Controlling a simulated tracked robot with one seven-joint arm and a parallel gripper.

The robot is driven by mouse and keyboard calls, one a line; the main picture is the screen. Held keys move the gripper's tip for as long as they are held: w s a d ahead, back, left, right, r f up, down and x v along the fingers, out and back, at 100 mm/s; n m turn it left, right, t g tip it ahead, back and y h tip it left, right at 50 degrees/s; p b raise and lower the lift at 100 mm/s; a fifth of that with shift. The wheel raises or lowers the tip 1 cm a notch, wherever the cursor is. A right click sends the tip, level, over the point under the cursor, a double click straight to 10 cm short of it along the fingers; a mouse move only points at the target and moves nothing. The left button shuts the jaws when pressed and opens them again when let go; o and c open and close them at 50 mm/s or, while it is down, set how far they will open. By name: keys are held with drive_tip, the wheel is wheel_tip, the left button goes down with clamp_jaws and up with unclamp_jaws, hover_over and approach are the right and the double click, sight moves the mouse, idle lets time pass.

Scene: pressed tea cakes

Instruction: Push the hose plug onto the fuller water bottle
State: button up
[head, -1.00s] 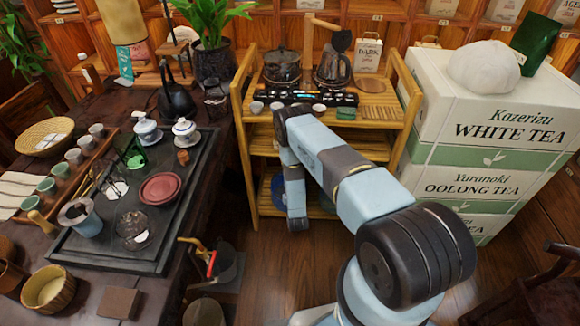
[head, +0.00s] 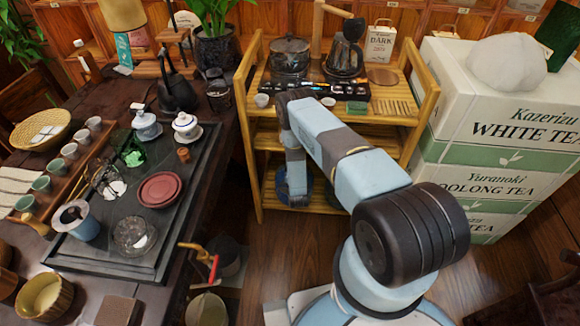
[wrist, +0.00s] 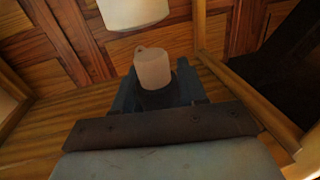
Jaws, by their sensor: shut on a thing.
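In the wrist view, my gripper (wrist: 157,92) is shut on a small pale beige cylinder with a little loop at its upper left, which I take to be the hose plug (wrist: 153,68). A whitish rounded cylinder (wrist: 133,12) stands just beyond it, cut off by the top edge. It may be a water bottle; its water level does not show. A narrow gap seems to lie between the two. In the head view, my arm reaches down at the cart's lower shelves. My gripper and the plug are hidden there, and I cannot make out any water bottle.
The bamboo cart (head: 248,140) carries pots and a black strip on top, with shelves below. Stacked tea boxes (head: 495,185) stand close on the right. A dark tea table (head: 190,235) stands on the left. Wooden floor (head: 285,255) is free in front of the cart.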

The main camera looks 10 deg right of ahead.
drive_tip(key=shift+w+d+f, duration=0.1)
drive_tip(key=shift+w+d, duration=0.2)
drive_tip(key=shift+w, duration=0.65)
drive_tip(key=shift+w+d+r, duration=0.1)
drive_tip(key=shift+w+d, duration=0.2)
drive_tip(key=shift+w, duration=0.6)
drive_tip(key=shift+w+d+f, duration=0.1)
drive_tip(key=shift+w+d, duration=0.2)
drive_tip(key=shift+w, duration=0.65)
drive_tip(key=shift+f, duration=0.8)
drive_tip(key=shift+s+f, duration=0.2)
drive_tip(key=shift+f, duration=0.45)
drive_tip(key=o, duration=1.1)
drive_tip(key=shift+o, duration=0.2)
drive_tip(key=s+a, duration=0.1)
drive_tip(key=s, duration=1.2)
drive_tip(key=shift+s+a, duration=0.35)
drive_tip(key=shift+a, duration=0.05)
